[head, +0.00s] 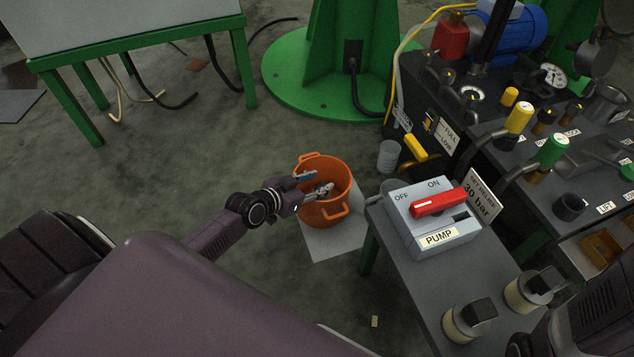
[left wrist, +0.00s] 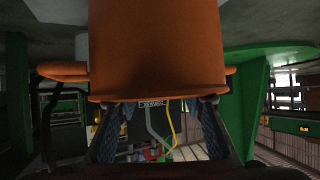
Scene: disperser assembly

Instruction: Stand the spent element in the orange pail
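The orange pail (head: 338,213) stands upright on a pale sheet on the floor, in the middle of the head view. My left gripper (head: 317,183) reaches over the pail's near left rim, with its blue-padded fingers at the mouth. In the left wrist view the pail (left wrist: 157,50) fills the top middle, and the gripper (left wrist: 158,132) shows a wide, empty gap between its fingers. I cannot make out the spent element for certain; the pail's floor is partly hidden by the gripper. My right gripper's fingers are not visible.
A grey stand with the pump switch box (head: 432,245) is close to the pail's right. A grey cylinder (head: 389,156) stands on the floor behind the pail, beside the machine bench. A green pedestal (head: 290,85) is behind. Floor left of the pail is clear.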

